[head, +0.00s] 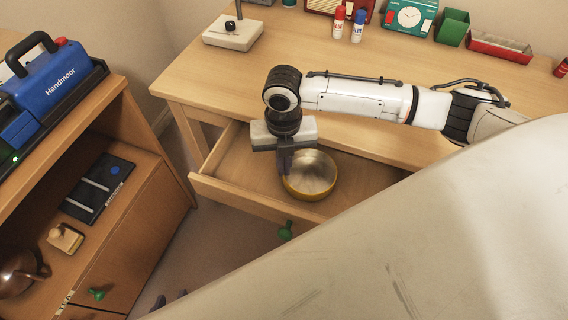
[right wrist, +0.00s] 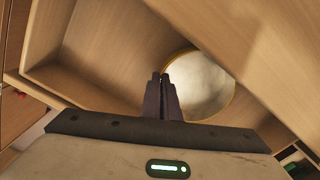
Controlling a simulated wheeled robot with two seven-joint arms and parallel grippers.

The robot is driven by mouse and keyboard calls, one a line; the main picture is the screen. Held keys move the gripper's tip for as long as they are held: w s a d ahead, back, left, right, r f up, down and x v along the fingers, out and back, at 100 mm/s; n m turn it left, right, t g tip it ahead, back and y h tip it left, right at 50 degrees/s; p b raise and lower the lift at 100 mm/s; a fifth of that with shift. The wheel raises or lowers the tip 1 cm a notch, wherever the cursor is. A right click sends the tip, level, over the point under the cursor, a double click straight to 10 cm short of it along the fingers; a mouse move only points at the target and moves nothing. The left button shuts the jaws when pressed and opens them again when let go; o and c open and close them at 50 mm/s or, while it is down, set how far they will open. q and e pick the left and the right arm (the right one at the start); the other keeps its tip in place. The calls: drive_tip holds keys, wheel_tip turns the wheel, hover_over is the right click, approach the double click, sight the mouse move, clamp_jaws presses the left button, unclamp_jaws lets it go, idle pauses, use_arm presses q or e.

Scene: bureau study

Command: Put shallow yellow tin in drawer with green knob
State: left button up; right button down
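The shallow yellow tin (head: 312,188) is round, with a pale metal inside, and lies within the outline of the open desk drawer (head: 232,192). Whether it touches the drawer floor is hard to tell. The drawer front carries a green knob (head: 285,231). My right gripper (head: 285,168) points down into the drawer, its fingers close together at the tin's left rim. In the right wrist view the fingertips (right wrist: 161,78) meet the rim of the tin (right wrist: 205,88).
The desk top (head: 215,80) holds a white block (head: 233,33), glue sticks (head: 348,24), a green clock (head: 408,17) and trays at the back. A cabinet at left bears a blue case (head: 52,95) and another green knob (head: 97,293). The drawer's left part is clear.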

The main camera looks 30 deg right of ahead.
drive_tip(key=c, duration=2.4)
unclamp_jaws()
drive_tip(key=shift+f, duration=0.15)
drive_tip(key=shift+c, duration=0.2)
drive_tip(key=o, duration=0.4)
wheel_tip(320, 180, up, 12)
drive_tip(key=p, duration=0.1)
drive_tip(key=shift+r+p, duration=0.2)
drive_tip(key=shift+p, duration=0.1)
